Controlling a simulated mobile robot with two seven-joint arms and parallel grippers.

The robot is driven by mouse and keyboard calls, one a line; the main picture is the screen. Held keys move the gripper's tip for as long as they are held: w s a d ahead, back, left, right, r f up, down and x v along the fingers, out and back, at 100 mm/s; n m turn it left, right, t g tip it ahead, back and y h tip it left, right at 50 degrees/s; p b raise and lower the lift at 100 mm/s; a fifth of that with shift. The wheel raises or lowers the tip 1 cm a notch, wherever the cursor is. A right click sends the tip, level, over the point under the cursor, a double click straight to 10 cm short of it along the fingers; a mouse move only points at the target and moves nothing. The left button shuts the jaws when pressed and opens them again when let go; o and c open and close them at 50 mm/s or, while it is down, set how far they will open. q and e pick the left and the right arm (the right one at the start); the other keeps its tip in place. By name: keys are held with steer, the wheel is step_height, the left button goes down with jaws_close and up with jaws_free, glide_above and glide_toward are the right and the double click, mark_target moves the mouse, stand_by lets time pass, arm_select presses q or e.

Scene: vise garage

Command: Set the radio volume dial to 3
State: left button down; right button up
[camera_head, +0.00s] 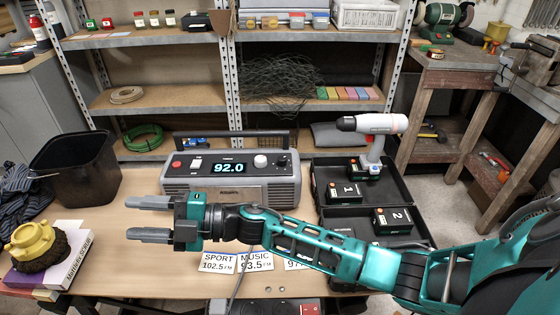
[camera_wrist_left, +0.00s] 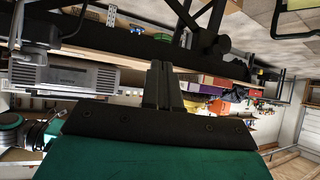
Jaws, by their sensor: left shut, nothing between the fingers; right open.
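The grey radio (camera_head: 231,191) stands on the workbench, its display (camera_head: 222,168) reading 92.0. On its top panel are a red button (camera_head: 176,165), a white switch, a white round knob (camera_head: 261,161) and a dark knob (camera_head: 283,160). I cannot read any dial markings. My right gripper (camera_head: 148,218) is open and empty, in front of the radio's left end, with its fingers pointing left and apart from the knobs. My left gripper (camera_wrist_left: 163,85) shows only in the left wrist view, shut and empty. A grey boxy body, probably the radio, is at left there.
A black bin (camera_head: 76,170) and a book (camera_head: 50,265) with a yellow-and-brown object on it stand at left. A black tray (camera_head: 335,222) with a drill (camera_head: 375,124) and battery packs is at right. Station cards (camera_head: 219,262) lie in front of the radio. Shelves stand behind.

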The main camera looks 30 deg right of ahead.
steer(key=n+g, duration=0.4)
steer(key=n, duration=0.1)
step_height(320, 180, up, 6)
steer(key=n+g+h+b, duration=0.5)
steer(key=h+b, duration=0.2)
steer(key=h, duration=1.1)
glide_above(282, 158)
step_height(282, 158, down, 12)
steer(key=shift+f+b, duration=0.15)
steer(key=shift+b, duration=0.55)
arm_select(q)
step_height(282, 158, down, 6)
steer(key=w+d, duration=0.1)
steer(key=shift+d+h, duration=0.3)
steer(key=shift+f, duration=0.1)
arm_select(e)
steer(key=shift+c, duration=0.2)
jaws_close()
